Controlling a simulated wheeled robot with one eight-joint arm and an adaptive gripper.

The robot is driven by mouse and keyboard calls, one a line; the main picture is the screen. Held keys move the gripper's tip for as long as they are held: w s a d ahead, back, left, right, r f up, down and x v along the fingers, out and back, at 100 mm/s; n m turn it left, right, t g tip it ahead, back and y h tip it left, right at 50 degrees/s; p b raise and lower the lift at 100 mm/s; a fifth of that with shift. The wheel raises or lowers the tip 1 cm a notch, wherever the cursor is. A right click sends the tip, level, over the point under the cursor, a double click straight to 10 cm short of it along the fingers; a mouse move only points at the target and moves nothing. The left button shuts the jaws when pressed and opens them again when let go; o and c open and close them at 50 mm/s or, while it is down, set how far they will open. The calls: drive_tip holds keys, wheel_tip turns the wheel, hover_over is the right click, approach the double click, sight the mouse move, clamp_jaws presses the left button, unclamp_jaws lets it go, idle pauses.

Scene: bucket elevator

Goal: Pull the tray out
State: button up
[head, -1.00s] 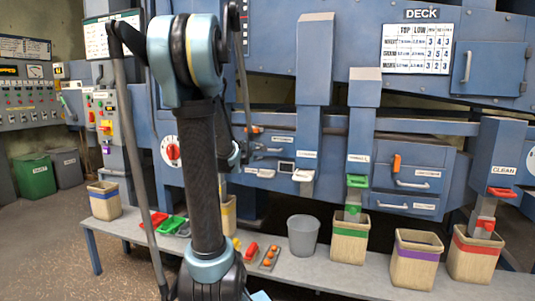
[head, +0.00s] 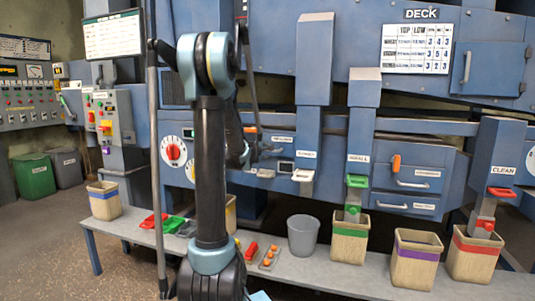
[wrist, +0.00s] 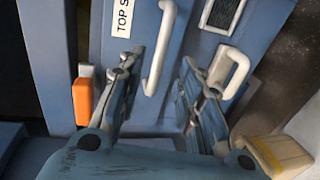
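A blue front marked "TOP S…", its label cut off, has a white bar handle (wrist: 158,48) in the wrist view. Beside it, to the right, is a second front with a rounded white handle (wrist: 230,70) and a small dark window. That lower handle shows in the head view (head: 265,173), left of the window. I cannot tell which front is the tray. My gripper (wrist: 160,65) is open, with the bar handle between or just beyond its fingertips. Contact is not clear. The rounded handle lies outside the right finger. In the head view my arm partly hides the gripper.
An orange latch (wrist: 83,100) is left of the fingers in the wrist view. A bench (head: 340,277) below carries a grey bucket (head: 303,236), striped bins (head: 415,258) and small trays. More drawers (head: 412,184) are to the right. Open floor lies at the left.

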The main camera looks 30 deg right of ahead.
sight(274, 140)
drive_tip(key=shift+x, duration=3.65)
drive_tip(key=shift+c, duration=0.6)
clamp_jaws()
